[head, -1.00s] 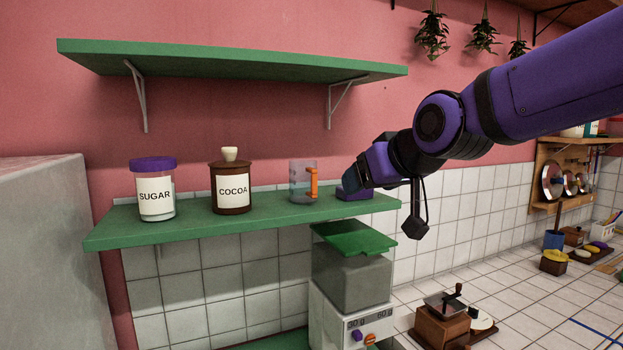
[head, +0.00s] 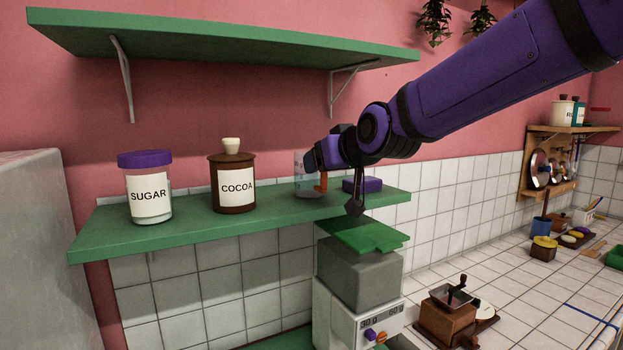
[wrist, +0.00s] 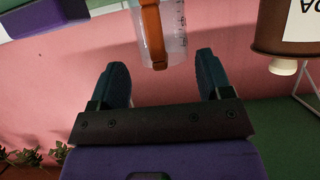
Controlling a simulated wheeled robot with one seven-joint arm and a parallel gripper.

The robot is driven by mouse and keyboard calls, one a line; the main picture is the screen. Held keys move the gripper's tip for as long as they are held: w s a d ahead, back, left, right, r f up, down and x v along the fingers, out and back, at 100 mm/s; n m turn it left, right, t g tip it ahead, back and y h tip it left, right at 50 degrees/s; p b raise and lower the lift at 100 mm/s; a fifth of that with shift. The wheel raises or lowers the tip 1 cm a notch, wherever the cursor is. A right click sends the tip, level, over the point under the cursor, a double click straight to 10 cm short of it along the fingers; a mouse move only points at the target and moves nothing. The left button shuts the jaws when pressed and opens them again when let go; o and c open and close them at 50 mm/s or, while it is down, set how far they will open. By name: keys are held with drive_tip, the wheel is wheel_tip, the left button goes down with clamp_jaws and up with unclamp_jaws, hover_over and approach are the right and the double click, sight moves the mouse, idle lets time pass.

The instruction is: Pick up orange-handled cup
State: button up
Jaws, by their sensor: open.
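The orange-handled cup (head: 304,183) is a clear measuring cup standing on the lower green shelf, partly hidden behind my gripper in the head view. In the wrist view, which is upside down, the cup (wrist: 174,35) and its orange handle (wrist: 152,35) show just beyond the fingertips. My gripper (wrist: 160,70) is open and empty. Its two dark fingers lie on either side of the line to the handle, with the cup still ahead of the tips. In the head view my gripper (head: 312,157) is at the cup's upper right, and its fingers are hard to make out.
The cocoa jar (head: 232,183) stands left of the cup and the sugar jar (head: 148,190) farther left. A purple block (head: 362,184) lies right of the cup. The lower shelf (head: 110,232) has bare room in front; the upper shelf (head: 220,47) hangs above.

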sight(313, 176)
drive_tip(key=x, duration=0.5)
drive_tip(key=shift+s, duration=0.1)
drive_tip(key=c, duration=0.5)
drive_tip(key=shift+r, duration=0.15)
